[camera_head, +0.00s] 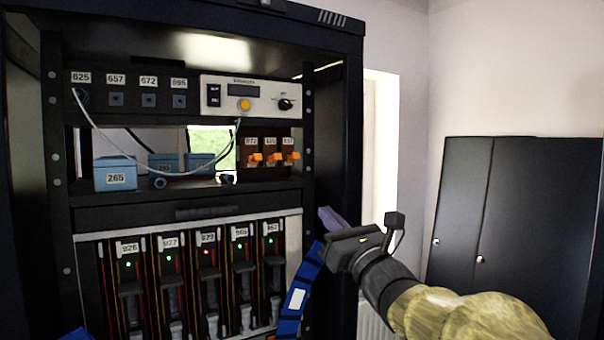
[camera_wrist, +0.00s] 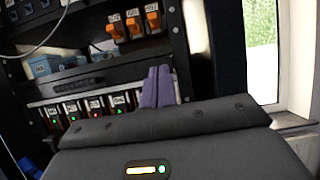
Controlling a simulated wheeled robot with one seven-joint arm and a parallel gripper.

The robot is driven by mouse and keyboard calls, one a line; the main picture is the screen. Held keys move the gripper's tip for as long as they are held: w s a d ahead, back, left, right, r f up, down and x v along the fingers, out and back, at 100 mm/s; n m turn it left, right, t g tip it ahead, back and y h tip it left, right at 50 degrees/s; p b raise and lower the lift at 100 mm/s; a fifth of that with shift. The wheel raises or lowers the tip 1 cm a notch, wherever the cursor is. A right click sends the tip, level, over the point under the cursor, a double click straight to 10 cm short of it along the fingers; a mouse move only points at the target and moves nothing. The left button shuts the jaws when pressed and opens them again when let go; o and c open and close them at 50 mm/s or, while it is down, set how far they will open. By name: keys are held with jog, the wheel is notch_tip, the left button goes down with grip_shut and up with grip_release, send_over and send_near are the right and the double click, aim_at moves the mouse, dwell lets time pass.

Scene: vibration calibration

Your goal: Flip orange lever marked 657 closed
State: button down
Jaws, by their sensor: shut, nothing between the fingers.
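Three orange levers sit in a row on a dark panel on the rack's upper shelf. The rightmost lever (camera_head: 291,156) sits under a small label that seems to read 657; the wrist view also shows this lever (camera_wrist: 153,20) at the right end of the row. The levers stick out from the panel, and their exact positions are too small to tell. My gripper (camera_head: 326,217) is below and to the right of the levers, by the rack's right post, apart from them. Its purple fingers (camera_wrist: 157,86) are together and empty.
The dark rack post (camera_head: 338,130) stands just right of the levers. A blue box (camera_head: 116,174) marked 265 and a white cable (camera_head: 185,174) are on the shelf's left. A control unit (camera_head: 262,95) is above, and several lit modules (camera_head: 207,270) are below.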

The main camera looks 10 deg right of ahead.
jog(key=p, duration=0.6)
send_near(293, 161)
jog(key=w, duration=0.1)
jog(key=w+a, duration=0.1)
jog(key=w, duration=0.2)
jog(key=shift+w+a+f, duration=0.1)
jog(key=shift+a+f, duration=0.05)
jog(key=shift+f, duration=0.2)
jog(key=r+p, duration=0.2)
jog(key=shift+w+a+r, duration=0.1)
jog(key=shift+w+r, duration=0.15)
jog(key=shift+r, duration=0.1)
jog(key=shift+w+r+p, duration=0.15)
jog(key=shift+w+p, duration=0.1)
jog(key=shift+p, duration=0.05)
jog(key=shift+a, duration=0.2)
jog(key=shift+w+d+r+p, duration=0.1)
jog(key=shift+r+p, duration=0.05)
jog(key=shift+p, duration=0.15)
